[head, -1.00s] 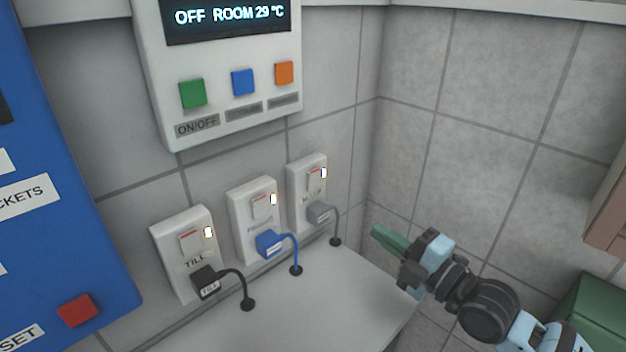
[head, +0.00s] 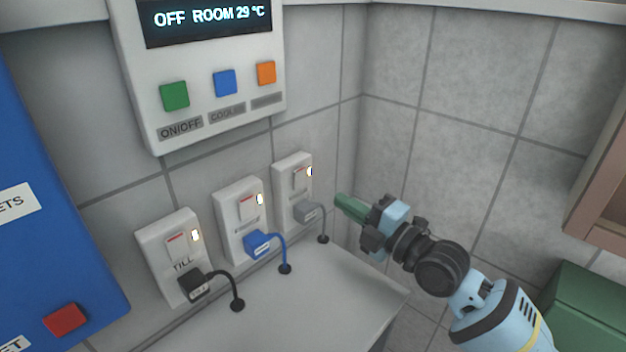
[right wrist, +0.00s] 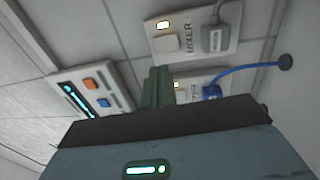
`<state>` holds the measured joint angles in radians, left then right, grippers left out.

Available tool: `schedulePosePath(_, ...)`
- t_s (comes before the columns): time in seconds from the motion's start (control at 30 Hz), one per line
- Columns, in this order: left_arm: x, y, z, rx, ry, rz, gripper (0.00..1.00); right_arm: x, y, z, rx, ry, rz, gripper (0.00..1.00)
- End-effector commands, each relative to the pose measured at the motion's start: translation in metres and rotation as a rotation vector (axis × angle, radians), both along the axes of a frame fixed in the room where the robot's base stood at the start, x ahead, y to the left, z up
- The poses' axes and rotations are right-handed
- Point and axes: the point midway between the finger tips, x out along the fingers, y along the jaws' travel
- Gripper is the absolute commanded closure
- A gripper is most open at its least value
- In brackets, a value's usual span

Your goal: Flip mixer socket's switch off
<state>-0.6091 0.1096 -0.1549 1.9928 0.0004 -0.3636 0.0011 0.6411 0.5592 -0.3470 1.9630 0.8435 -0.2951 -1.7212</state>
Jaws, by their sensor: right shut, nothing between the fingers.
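The mixer socket (head: 292,188) is the rightmost of three white wall sockets in the head view. It has a rocker switch (head: 300,178) with a lit lamp beside it and a grey plug (head: 308,212) below. In the right wrist view the socket (right wrist: 222,18) reads MIXER, and its lamp glows too. My right gripper (head: 345,205) is shut and empty, its green fingers pointing left toward this socket, just right of the grey plug and apart from the switch. In the right wrist view its fingers (right wrist: 157,88) show below the socket. My left gripper is not in view.
The middle socket (head: 238,215) has a blue plug, and the TILL socket (head: 165,240) a black one; both lamps are lit. A control panel (head: 215,120) with three buttons hangs above. A white counter (head: 290,310) lies below. A blue panel (head: 60,220) stands left.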

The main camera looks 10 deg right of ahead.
Motion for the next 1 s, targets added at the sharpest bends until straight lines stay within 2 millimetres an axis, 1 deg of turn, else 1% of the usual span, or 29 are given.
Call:
schedulePosePath(0.03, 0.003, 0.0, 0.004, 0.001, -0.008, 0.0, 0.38, 0.009, 0.006, 0.006, 0.005, -0.005, -0.001, 1.0)
schedulePosePath(0.3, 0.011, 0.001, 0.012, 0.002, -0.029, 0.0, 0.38, 0.048, 0.033, 0.011, 0.003, -0.003, 0.001, 1.0)
schedulePosePath(0.5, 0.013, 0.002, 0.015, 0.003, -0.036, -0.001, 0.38, 0.067, 0.045, 0.012, 0.002, -0.001, 0.0, 1.0)
schedulePosePath(0.7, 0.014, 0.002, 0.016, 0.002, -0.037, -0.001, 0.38, 0.075, 0.05, 0.012, 0.001, 0.001, 0.0, 1.0)
schedulePosePath(1.0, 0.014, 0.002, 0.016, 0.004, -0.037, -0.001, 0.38, 0.075, 0.05, 0.011, 0.0, 0.0, 0.0, 1.0)
